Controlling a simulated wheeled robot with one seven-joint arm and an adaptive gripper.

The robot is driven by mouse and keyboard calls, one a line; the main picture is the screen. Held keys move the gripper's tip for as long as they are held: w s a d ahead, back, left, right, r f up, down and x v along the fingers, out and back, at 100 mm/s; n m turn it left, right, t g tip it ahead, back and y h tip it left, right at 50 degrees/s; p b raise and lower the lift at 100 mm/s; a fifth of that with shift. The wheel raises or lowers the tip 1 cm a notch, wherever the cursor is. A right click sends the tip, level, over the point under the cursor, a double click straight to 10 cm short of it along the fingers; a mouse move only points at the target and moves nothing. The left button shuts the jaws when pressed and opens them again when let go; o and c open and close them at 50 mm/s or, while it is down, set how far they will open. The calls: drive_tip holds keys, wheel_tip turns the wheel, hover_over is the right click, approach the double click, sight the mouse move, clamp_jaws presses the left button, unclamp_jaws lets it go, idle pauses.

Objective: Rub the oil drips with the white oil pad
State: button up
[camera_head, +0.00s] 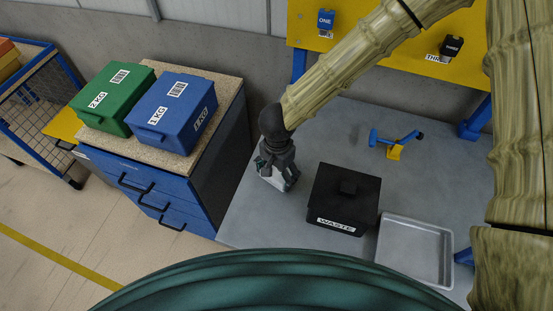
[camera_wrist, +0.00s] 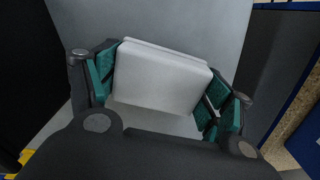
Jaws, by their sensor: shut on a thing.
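My gripper (camera_head: 278,176) is over the left part of the grey workbench (camera_head: 258,218), with its fingers pointing down. In the wrist view the white oil pad (camera_wrist: 160,78) is a pale block between the two green-padded fingers of my gripper (camera_wrist: 160,88), which are shut on it. In the head view only a pale bit of the pad (camera_head: 271,181) shows under the fingers. The pad is close to the bench top; I cannot tell if it touches. I make out no oil drips in either view; the gripper and pad hide the bench beneath them.
A black lidded WASTE box (camera_head: 345,198) stands just right of my gripper, with a grey metal tray (camera_head: 414,249) beside it. A blue and yellow tool (camera_head: 395,142) lies behind. A drawer cabinet (camera_head: 150,192) with green and blue boxes stands left. The bench's middle back is clear.

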sight(276, 180)
drive_tip(key=shift+s+a+r+m, duration=0.15)
drive_tip(key=shift+s+r, duration=0.1)
drive_tip(key=shift+s, duration=0.35)
drive_tip(key=shift+s+d+r+m, duration=0.15)
drive_tip(key=shift+s+r, duration=0.1)
drive_tip(key=shift+s, duration=0.35)
drive_tip(key=shift+s+a+r, duration=0.1)
drive_tip(key=shift+s+r, duration=0.05)
drive_tip(key=shift+r, duration=0.05)
drive_tip(key=w+f, duration=0.1)
drive_tip(key=w, duration=0.1)
drive_tip(key=w+f, duration=0.2)
drive_tip(key=shift+w, duration=0.2)
drive_tip(key=shift+s+r, duration=0.25)
drive_tip(key=shift+s, duration=0.5)
drive_tip(key=shift+s+r, duration=0.2)
drive_tip(key=shift+s, duration=0.5)
drive_tip(key=shift+w+f, duration=0.7)
drive_tip(key=shift+w, duration=0.3)
drive_tip(key=shift+c, duration=0.5)
drive_tip(key=shift+s+r, duration=0.3)
drive_tip(key=shift+s, duration=0.2)
drive_tip(key=shift+w+f, duration=0.25)
drive_tip(key=shift+w, duration=0.05)
drive_tip(key=shift+r, duration=0.1)
drive_tip(key=shift+s, duration=0.15)
